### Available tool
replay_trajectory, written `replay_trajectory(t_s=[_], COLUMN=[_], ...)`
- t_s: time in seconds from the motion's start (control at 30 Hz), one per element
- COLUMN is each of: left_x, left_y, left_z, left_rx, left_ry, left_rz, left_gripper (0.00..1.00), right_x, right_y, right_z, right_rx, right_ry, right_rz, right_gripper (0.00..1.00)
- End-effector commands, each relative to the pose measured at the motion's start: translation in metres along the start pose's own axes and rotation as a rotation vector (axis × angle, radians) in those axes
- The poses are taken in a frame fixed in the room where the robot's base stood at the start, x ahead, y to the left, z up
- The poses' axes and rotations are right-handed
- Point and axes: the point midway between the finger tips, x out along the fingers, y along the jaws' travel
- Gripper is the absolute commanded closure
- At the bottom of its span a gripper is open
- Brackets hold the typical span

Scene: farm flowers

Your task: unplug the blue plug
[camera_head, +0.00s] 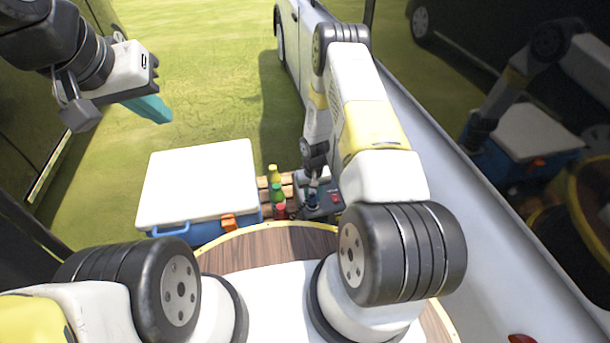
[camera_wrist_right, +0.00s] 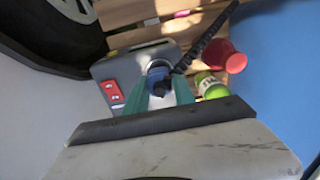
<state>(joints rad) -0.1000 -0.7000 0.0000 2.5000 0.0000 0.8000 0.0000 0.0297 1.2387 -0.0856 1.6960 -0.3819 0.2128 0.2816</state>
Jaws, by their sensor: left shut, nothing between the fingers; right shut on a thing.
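The blue plug (camera_wrist_right: 160,83) is between the teal fingers of my right gripper (camera_wrist_right: 160,95), which is shut on it. A black ribbed cable (camera_wrist_right: 207,40) runs from the plug to the upper right. A pale round socket ring (camera_wrist_right: 157,66) shows right beside the plug on a grey power box (camera_wrist_right: 118,70); I cannot tell whether the plug sits in it. In the head view my right gripper (camera_head: 313,190) points down over the grey box (camera_head: 322,211), mostly hidden by its arm. My left gripper (camera_head: 152,109) is shut and empty, raised at the upper left.
A blue cooler with a white lid (camera_head: 198,187) stands left of the box. Several bottles (camera_head: 277,193) stand between them on a wooden pallet (camera_head: 287,179). Red switches (camera_wrist_right: 111,92) are on the box. A white vehicle (camera_head: 298,38) stands behind, with open grass (camera_head: 205,75) to its left.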

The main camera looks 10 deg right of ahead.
Motion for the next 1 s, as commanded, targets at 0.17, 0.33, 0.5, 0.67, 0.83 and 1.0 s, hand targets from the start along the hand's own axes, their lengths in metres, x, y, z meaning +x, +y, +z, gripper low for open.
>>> replay_trajectory(t_s=[0.17,0.33,0.5,0.67,0.83,1.0], left_x=[0.000,0.000,0.000,0.000,0.000,0.000], left_y=[0.000,0.000,0.000,0.000,0.000,0.000], left_z=[0.000,0.000,0.000,0.000,0.000,0.000], left_rx=[0.000,0.000,0.000,0.000,0.000,0.000], left_ry=[0.000,0.000,0.000,0.000,0.000,0.000], left_rz=[0.000,0.000,0.000,0.000,0.000,0.000], left_gripper=[1.00,1.00,1.00,1.00,1.00,1.00], right_x=[-0.007,-0.014,-0.021,-0.028,-0.034,-0.041], right_y=[0.000,0.000,0.000,0.000,0.000,0.000], right_z=[0.000,0.000,0.000,0.000,0.000,0.000], right_rx=[-0.001,0.000,0.000,0.001,0.001,0.001], right_ry=[0.000,0.000,-0.001,0.000,-0.001,0.001], right_rz=[0.000,0.000,0.000,0.000,0.000,0.000], right_gripper=[1.00,1.00,1.00,1.00,1.00,1.00])
